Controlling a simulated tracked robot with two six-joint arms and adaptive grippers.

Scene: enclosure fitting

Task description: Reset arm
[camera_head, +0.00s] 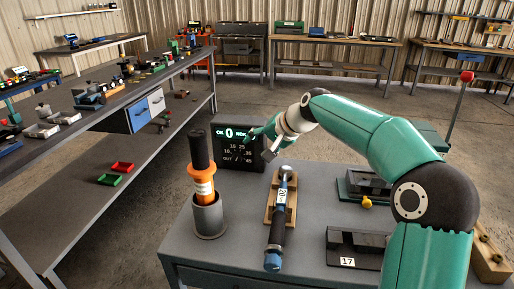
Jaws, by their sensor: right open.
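My right arm comes in from the right side, and its gripper (258,143) hangs above the far edge of the grey work table (318,190). It is in front of the dark display (228,158). The gripper is open, and I see nothing between its fingers. My left gripper is not in view. A dark, blue-ended tool (281,208) with a label reading 20 lies on a wooden cradle (269,211), apart from the gripper. An orange and black tool (202,178) stands upright in a grey cup (209,218) to the left.
A black fixture (352,240) labelled 17 and a dark green fixture (362,184) stand on the table's right half. A wooden block (492,258) is at the right edge, partly behind my arm. A long bench (120,110) with a shelf runs along the left.

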